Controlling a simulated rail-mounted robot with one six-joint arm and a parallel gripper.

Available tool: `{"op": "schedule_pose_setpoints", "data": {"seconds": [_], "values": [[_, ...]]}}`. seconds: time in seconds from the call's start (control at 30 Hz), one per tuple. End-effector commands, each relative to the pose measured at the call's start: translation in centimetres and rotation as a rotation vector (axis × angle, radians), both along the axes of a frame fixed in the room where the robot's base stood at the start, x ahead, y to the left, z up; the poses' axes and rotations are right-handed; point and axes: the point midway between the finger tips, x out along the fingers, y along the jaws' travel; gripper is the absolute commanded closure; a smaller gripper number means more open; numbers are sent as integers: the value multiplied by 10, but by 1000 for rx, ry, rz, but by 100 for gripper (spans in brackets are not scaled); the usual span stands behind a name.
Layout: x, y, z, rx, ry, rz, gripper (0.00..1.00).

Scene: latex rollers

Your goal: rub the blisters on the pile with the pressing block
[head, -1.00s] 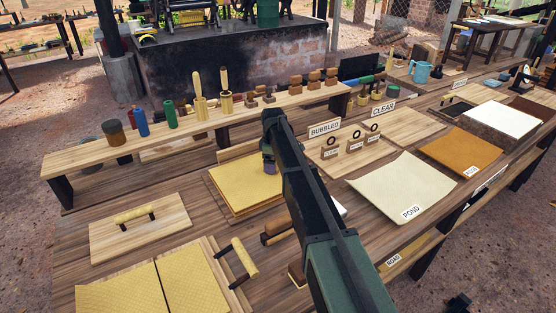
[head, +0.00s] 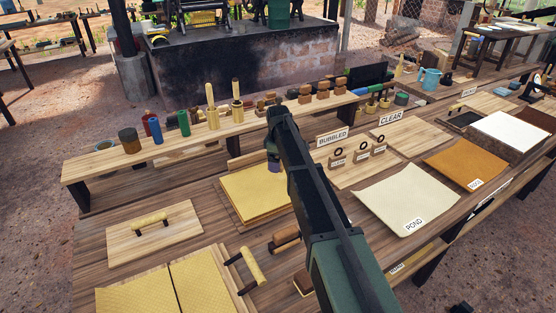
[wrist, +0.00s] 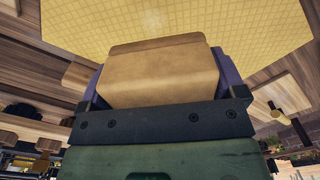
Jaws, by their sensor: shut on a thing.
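The pile of yellow sheets (head: 245,198) lies on the table left of my arm in the head view. Its grid-textured top fills the upper part of the wrist view (wrist: 80,25). My gripper (head: 273,163) is at the pile's far right part, with my arm hiding the pile's right side. In the wrist view its purple fingers are shut on the tan wooden pressing block (wrist: 160,75). The block's face is toward the sheet; I cannot tell whether it touches. A faint pale spot shows on the sheet beyond the block. No blister is clearly distinguishable.
A raised shelf (head: 110,168) with jars and wooden tools runs behind the pile. Signs reading BUBBLED (head: 332,136) and CLEAR (head: 391,118) stand right of my arm. A handled board (head: 140,240) and two yellow sheets (head: 200,285) lie left and in front.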

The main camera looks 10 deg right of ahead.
Motion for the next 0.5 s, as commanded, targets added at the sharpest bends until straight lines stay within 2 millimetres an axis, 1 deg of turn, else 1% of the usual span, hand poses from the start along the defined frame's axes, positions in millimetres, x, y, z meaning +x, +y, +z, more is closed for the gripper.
{"op": "schedule_pose_setpoints", "data": {"seconds": [0.03, 0.27, 0.37, 0.5], "values": [[0, 0, 3, 0, 0, 0, 33], [0, 0, 1, 0, 0, 0, 33], [0, 0, 10, 0, 0, 0, 33], [0, 0, 29, 0, 0, 0, 33]]}}
